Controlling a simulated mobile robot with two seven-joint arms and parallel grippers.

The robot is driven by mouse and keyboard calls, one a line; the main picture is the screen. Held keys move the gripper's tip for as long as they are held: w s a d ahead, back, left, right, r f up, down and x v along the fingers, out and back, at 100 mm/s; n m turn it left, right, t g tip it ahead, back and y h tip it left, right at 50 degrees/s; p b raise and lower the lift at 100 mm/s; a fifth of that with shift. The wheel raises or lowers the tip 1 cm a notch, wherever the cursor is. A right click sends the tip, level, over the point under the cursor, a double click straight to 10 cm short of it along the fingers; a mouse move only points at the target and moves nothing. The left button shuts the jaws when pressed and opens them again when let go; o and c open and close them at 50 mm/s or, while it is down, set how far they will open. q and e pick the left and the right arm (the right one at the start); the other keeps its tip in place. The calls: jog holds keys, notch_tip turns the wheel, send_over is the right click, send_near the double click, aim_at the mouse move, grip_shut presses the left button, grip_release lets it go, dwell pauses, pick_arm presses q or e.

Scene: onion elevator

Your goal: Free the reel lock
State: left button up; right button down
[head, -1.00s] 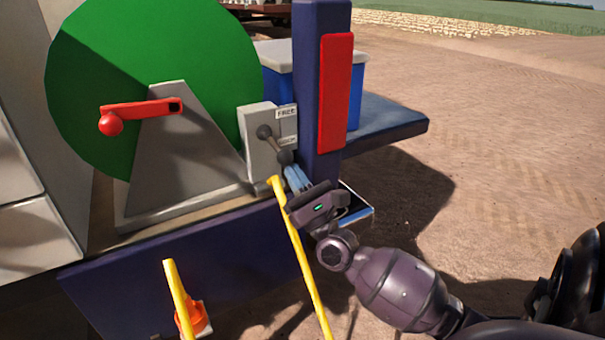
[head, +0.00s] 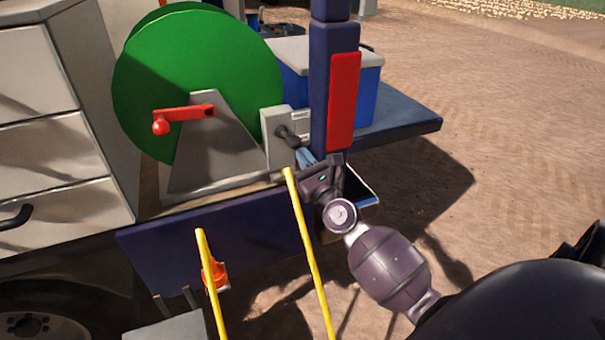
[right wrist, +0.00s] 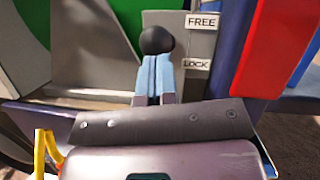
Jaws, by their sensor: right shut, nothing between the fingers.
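The green reel (head: 205,75) stands on the vehicle deck with a red crank (head: 183,116) on its front. To its right is the grey lock box (head: 274,152) with a dark lever (head: 289,136) slanting down to the right. In the right wrist view its round black knob (right wrist: 157,40) is just beyond my fingertips, with the labels FREE (right wrist: 202,21) above and LOCK (right wrist: 196,64) below to its right. My right gripper (head: 305,158) is shut and empty, its blue fingers (right wrist: 153,78) close below the knob. Contact cannot be told. My left gripper is out of view.
A dark blue post with a red panel (head: 342,102) stands close right of the lock box. A blue bin with a white lid (head: 335,55) is behind it. Yellow rails (head: 309,250) rise in front of the deck. Open dirt ground lies to the right.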

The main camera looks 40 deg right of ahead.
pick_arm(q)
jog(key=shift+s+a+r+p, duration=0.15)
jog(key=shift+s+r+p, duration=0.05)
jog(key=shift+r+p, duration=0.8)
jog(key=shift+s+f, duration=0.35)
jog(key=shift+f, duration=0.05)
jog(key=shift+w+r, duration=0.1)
